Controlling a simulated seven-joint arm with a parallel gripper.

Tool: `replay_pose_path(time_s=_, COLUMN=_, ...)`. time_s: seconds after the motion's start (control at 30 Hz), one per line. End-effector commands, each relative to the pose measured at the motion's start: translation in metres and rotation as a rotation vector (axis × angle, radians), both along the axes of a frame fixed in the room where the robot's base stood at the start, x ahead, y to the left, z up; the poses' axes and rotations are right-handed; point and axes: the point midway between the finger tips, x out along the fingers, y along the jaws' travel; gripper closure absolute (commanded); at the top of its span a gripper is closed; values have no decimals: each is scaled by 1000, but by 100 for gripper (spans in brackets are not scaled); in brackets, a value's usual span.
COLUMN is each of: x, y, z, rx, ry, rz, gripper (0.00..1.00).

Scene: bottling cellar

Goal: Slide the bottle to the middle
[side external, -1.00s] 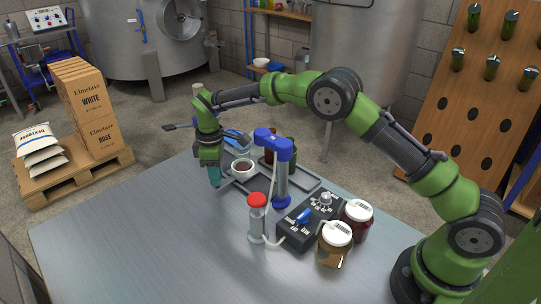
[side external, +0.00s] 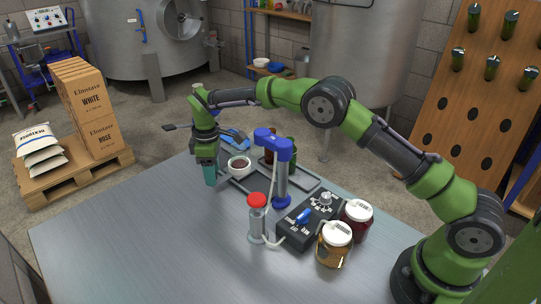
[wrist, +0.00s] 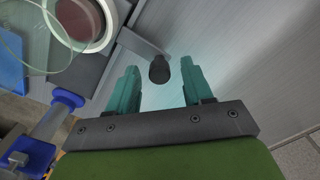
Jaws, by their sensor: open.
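My gripper (side external: 209,175) points down just above the left back part of the steel table. In the wrist view its teal fingers (wrist: 159,92) are spread apart. A small dark rounded object (wrist: 158,70) shows between and beyond them; I cannot tell whether it is a bottle top, and the side view does not show it. A brown bottle (side external: 270,157) and a green bottle (side external: 292,151) stand on the grey tray, partly hidden by the blue stand. A clear bottle with a red cap (side external: 257,222) stands upright nearer the front, apart from my gripper.
A white bowl (side external: 239,170) of dark red liquid sits right of my gripper; it shows in the wrist view (wrist: 105,40). The blue stand (side external: 281,185), black meter (side external: 300,226) and two white-lidded jars (side external: 334,246) crowd the middle right. The table's left front (side external: 130,240) is clear.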

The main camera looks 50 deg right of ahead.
Motion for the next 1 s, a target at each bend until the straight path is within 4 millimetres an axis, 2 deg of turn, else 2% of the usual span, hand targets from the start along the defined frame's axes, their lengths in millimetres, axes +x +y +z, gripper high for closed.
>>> replay_pose_path(time_s=0.13, x=0, y=0, z=1, rx=-1, ry=1, rz=0, gripper=49)
replay_pose_path(time_s=0.23, x=0, y=-1, z=9, rx=-2, ry=-2, rz=0, gripper=49)
replay_pose_path(time_s=0.7, x=0, y=0, z=100, rx=0, ry=-4, rz=0, gripper=49)
replay_pose_path(time_s=0.83, x=0, y=0, z=114, rx=-1, ry=-1, rz=0, gripper=49)
replay_pose_path(time_s=1.0, x=0, y=0, z=120, rx=1, ry=1, rz=0, gripper=49)
